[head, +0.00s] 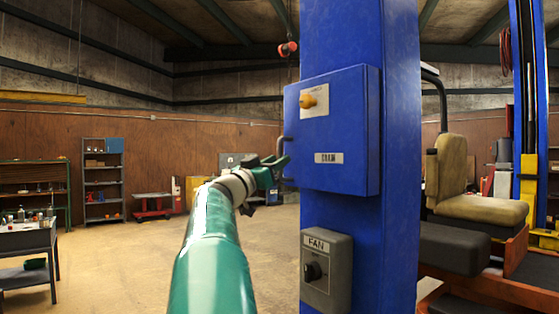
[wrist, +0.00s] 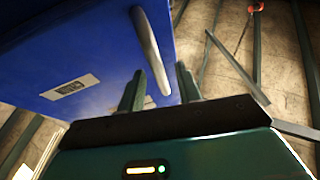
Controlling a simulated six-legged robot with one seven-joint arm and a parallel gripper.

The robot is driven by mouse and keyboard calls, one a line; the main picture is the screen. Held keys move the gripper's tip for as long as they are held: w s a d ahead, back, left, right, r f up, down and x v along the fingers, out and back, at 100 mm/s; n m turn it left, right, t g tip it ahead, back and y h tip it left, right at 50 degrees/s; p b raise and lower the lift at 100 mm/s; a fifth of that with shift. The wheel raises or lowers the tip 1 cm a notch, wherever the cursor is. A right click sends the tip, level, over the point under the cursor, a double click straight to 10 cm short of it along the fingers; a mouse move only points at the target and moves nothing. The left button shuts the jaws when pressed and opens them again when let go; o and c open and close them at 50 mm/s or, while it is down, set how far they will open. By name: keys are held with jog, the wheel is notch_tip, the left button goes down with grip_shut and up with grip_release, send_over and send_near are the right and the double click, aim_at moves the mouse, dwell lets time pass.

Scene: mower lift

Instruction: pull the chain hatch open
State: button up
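The chain hatch (head: 340,115) is the front of a blue box on a blue post, with a label that seems to read "CHAIN". It looks closed. Its grey bar handle (head: 284,148) is at the left edge; the wrist view also shows the handle (wrist: 150,50) on the blue face (wrist: 85,55). My gripper (head: 281,168) is at the handle's lower part. In the wrist view my gripper (wrist: 160,83) has its two fingers apart, with the handle's lower end showing between them. I cannot tell whether either finger touches it.
A mower with a tan seat (head: 480,208) stands to the right. Open floor (head: 130,260) lies to the left.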

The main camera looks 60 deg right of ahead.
jog(key=shift+x, duration=1.05)
grip_shut()
jog(key=shift+a, duration=0.2)
